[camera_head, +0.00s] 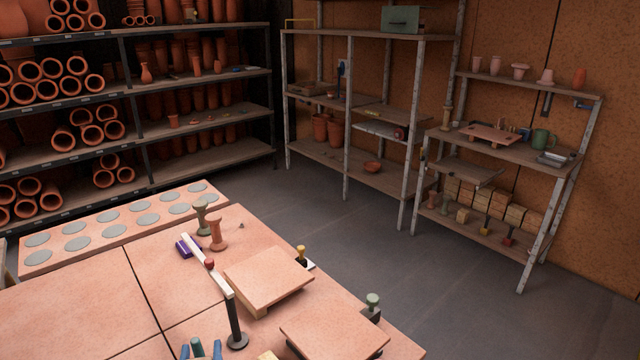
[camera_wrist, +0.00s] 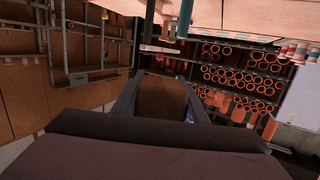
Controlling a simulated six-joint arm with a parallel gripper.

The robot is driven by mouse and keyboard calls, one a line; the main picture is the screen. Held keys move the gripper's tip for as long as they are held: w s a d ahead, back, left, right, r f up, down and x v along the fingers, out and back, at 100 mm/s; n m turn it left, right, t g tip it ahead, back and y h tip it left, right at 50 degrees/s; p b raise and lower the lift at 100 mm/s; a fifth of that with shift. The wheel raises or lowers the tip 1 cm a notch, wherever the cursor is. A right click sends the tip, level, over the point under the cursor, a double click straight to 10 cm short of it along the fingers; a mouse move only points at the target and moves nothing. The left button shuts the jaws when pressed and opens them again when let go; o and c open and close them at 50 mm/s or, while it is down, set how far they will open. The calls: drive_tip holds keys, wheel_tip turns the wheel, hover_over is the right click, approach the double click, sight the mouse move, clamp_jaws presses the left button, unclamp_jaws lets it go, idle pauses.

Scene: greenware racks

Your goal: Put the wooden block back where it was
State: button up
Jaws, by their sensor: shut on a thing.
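In the wrist view my gripper (camera_wrist: 162,82) is shut on a brown wooden block (camera_wrist: 161,101), with a dark finger on either side of it. The block's broad face shows between the fingers; its lower part is hidden by the dark gripper body. The wrist picture appears upside down, with the table top along its upper edge. I cannot make out my gripper in the head view. There, a small pale wooden piece (camera_head: 268,355) shows at the bottom edge, mostly cut off; I cannot tell whether it is the same block.
The tiled table (camera_head: 80,305) bears two raised terracotta boards (camera_head: 268,275), a white bar (camera_head: 215,270), a dark post (camera_head: 236,325), stamps and blue-topped items (camera_head: 196,347). Several wooden blocks (camera_head: 515,214) stand on the right rack's low shelf. Pots fill the left rack. The floor between is clear.

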drive_tip(key=w+d+f+m+h+p, duration=0.1)
drive_tip(key=d+f+m+h, duration=0.2)
drive_tip(key=d, duration=1)
drive_tip(key=w+d+f+m+g+h+p, duration=0.1)
drive_tip(key=d+h, duration=0.4)
drive_tip(key=d, duration=0.9)
drive_tip(key=w+d+f+m+h+p, duration=0.1)
drive_tip(key=d+f+m+h+p, duration=0.2)
drive_tip(key=d, duration=1)
wheel_tip(320, 180, down, 3)
drive_tip(key=shift+w+d+r+m+h, duration=0.15)
drive_tip(key=shift+d+m+h, duration=0.2)
drive_tip(key=shift+m+h, duration=0.7)
